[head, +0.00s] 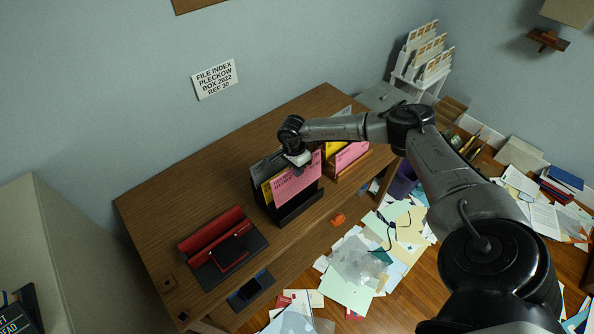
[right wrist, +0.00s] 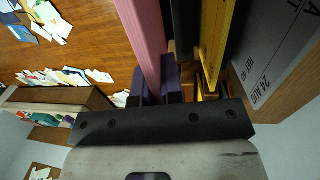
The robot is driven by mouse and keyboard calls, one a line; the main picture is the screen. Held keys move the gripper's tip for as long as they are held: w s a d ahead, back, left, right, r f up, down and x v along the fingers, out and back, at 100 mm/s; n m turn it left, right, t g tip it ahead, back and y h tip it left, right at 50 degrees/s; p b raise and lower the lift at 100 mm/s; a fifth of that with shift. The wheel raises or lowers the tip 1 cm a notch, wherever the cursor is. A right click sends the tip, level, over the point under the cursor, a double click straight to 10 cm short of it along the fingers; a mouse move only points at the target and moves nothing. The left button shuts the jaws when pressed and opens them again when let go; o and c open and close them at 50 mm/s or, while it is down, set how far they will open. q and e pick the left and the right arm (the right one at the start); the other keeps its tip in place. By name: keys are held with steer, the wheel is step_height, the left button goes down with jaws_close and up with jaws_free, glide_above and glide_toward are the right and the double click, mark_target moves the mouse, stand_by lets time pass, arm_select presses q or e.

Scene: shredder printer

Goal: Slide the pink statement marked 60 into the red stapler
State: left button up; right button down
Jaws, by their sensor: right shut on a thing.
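A pink statement (head: 297,183) stands upright in the front black file holder (head: 300,208) on the desk, with a yellow sheet and a grey sheet behind it. Its printed marking is too small to read. My right gripper (head: 301,163) is at its top edge, shut on it. In the right wrist view the pink statement (right wrist: 147,35) runs down between my right gripper's fingers (right wrist: 155,84), beside a black divider. The red stapler (head: 215,237), with a red top and dark base, lies left of the holder near the desk's front. My left gripper is not in view.
Another holder with a pink sheet (head: 351,155) and a yellow sheet stands just right of the first. The wooden desk top (head: 210,180) is bare behind the stapler. Loose papers (head: 350,290) litter the floor. A yellow sheet (right wrist: 218,35) is close beside my right fingers.

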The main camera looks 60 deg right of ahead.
steer(key=shift+r, duration=0.4)
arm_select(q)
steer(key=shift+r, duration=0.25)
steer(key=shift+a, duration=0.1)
arm_select(e)
steer(key=shift+a, duration=0.1)
